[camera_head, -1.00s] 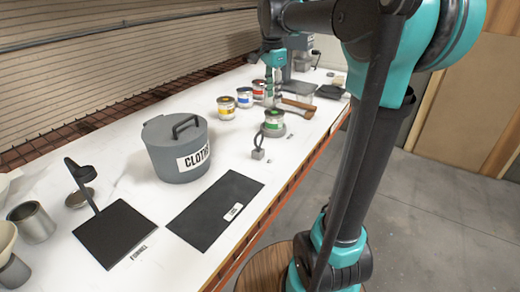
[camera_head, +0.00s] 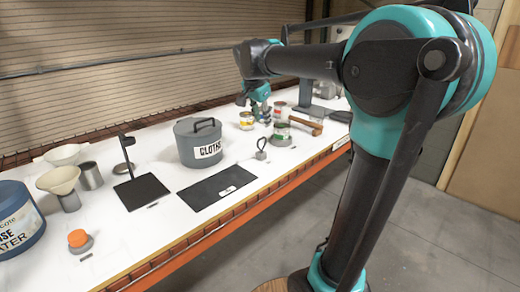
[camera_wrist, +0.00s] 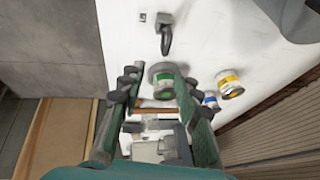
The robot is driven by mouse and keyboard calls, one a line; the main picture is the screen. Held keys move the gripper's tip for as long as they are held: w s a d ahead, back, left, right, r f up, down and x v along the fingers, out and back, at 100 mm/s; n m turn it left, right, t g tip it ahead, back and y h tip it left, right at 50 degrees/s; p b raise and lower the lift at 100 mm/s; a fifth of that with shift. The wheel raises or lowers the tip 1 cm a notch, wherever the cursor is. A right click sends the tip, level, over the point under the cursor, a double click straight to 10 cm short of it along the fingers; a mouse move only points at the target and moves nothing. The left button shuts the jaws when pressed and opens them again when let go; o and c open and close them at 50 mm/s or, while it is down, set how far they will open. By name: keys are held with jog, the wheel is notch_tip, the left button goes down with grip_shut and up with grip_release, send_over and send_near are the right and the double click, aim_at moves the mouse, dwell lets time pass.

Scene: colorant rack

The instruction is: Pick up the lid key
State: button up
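A small grey block with a dark loop standing on it, which looks like the lid key (camera_head: 261,150), sits on the white bench to the right of the grey cloths bin. The loop and block also show at the top of the wrist view (camera_wrist: 166,36), beyond my fingertips. My gripper (camera_head: 261,112) hangs over the bench by the paint cans, behind the key in the head view. In the wrist view my gripper (camera_wrist: 156,76) has its two fingers apart, with nothing held between them. The green-labelled can (camera_wrist: 163,82) shows beyond the gap.
The green-labelled can (camera_head: 282,131) stands close behind the key. The cloths bin (camera_head: 198,148) and a black mat (camera_head: 205,192) lie left.

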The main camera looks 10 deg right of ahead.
jog(key=x, duration=1)
jog(key=shift+w+d+f, duration=0.1)
jog(key=shift+w+f, duration=0.05)
jog(key=shift+f, duration=0.05)
jog(key=shift+w+a+x, duration=0.1)
jog(key=shift+x, duration=1.25)
jog(key=shift+w+a+x, duration=0.1)
jog(key=shift+x, duration=1.2)
jog(key=shift+r, duration=0.1)
jog(key=shift+c, duration=0.4)
grip_shut()
